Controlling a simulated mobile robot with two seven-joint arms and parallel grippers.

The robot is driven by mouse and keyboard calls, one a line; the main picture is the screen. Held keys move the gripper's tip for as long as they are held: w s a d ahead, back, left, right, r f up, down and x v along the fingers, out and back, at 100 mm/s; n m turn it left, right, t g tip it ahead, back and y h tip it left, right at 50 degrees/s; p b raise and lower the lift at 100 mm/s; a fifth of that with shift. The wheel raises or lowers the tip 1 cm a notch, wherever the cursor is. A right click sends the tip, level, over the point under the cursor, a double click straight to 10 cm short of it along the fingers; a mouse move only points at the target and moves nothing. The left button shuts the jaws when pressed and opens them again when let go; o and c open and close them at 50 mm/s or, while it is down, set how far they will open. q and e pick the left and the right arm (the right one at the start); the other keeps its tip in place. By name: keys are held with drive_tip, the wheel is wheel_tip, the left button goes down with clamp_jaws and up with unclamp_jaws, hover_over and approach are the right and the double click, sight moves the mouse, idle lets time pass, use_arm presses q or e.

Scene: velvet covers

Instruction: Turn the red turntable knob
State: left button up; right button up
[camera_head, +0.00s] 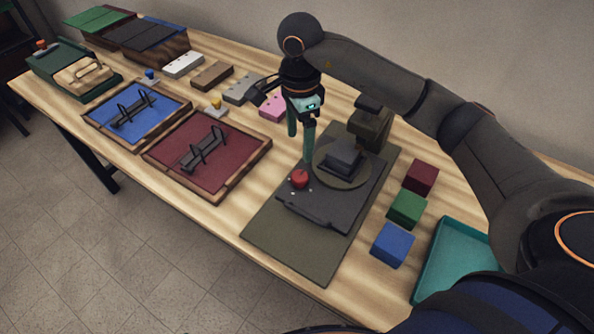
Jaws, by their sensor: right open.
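The red knob (300,179) sits at the left corner of a dark turntable device (327,203), which lies on an olive mat (284,247). The device carries a round plate (369,174) with a dark block (344,157) on it. My right gripper (300,145) hangs above and behind the knob, with its two green fingers pointing down. The fingers are apart and nothing is between them. The right fingertip is just behind the knob in the picture; whether it touches the device I cannot tell. My left gripper is not in view.
Dark red (422,176), green (407,209) and blue (392,244) blocks and a teal tray (433,262) stand to the right. A red-floored tray (176,159) and a blue-floored tray (100,122) lie to the left. Small hinge-like pieces and boxes are at the back.

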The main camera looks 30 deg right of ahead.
sight(299, 176)
wheel_tip(299, 176, down, 11)
drive_tip(key=shift+f+p, duration=0.1)
drive_tip(key=shift+p, duration=0.35)
drive_tip(key=shift+c, duration=0.3)
clamp_jaws()
